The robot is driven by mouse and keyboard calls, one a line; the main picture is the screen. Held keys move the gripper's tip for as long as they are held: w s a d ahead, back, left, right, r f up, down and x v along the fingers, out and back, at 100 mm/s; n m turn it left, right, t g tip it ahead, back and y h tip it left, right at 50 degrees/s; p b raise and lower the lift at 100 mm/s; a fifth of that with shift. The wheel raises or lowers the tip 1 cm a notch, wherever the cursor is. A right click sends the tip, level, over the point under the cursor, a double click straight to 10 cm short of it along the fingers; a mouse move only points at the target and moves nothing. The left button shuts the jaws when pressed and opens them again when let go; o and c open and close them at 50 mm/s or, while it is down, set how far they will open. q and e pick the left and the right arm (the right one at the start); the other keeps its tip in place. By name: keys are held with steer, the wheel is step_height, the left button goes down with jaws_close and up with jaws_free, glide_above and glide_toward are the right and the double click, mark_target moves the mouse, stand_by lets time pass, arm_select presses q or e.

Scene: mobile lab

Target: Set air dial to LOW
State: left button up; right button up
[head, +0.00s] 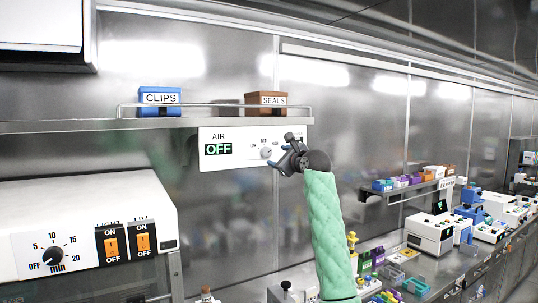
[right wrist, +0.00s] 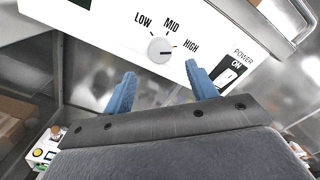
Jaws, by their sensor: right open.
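The white air panel (head: 228,160) hangs under the shelf in the head view, and its display (head: 218,149) reads OFF. Its round, pale air dial (head: 266,152) also shows in the right wrist view (right wrist: 159,51), below the labels LOW, MID and HIGH. My right gripper (head: 284,157) is in front of the panel's right part. In the right wrist view its two blue fingers (right wrist: 160,70) are open and empty, apart on either side of the dial and below it in the picture. My left gripper is not in view.
A power switch (right wrist: 231,77) sits right of the dial, close to the right finger. Above the panel, a railed shelf (head: 210,123) holds a blue CLIPS box (head: 160,102) and a brown SEALS box (head: 265,105). A white cabinet (head: 85,205) stands lower left.

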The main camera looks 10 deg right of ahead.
mark_target(268, 153)
steer(key=p+x, duration=0.2)
steer(key=x, duration=0.1)
steer(key=shift+r, duration=0.25)
steer(key=p+x, duration=0.1)
steer(key=x, duration=0.2)
steer(key=shift+w+p, duration=0.1)
steer(key=shift+p, duration=0.3)
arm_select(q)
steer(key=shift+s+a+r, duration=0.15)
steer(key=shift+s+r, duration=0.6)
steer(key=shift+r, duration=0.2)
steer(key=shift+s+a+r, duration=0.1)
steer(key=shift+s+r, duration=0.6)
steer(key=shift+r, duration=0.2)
arm_select(e)
steer(key=shift+w+a+f, duration=0.25)
steer(key=shift+w, duration=0.4)
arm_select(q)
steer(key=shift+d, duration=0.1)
arm_select(e)
steer(key=c, duration=1)
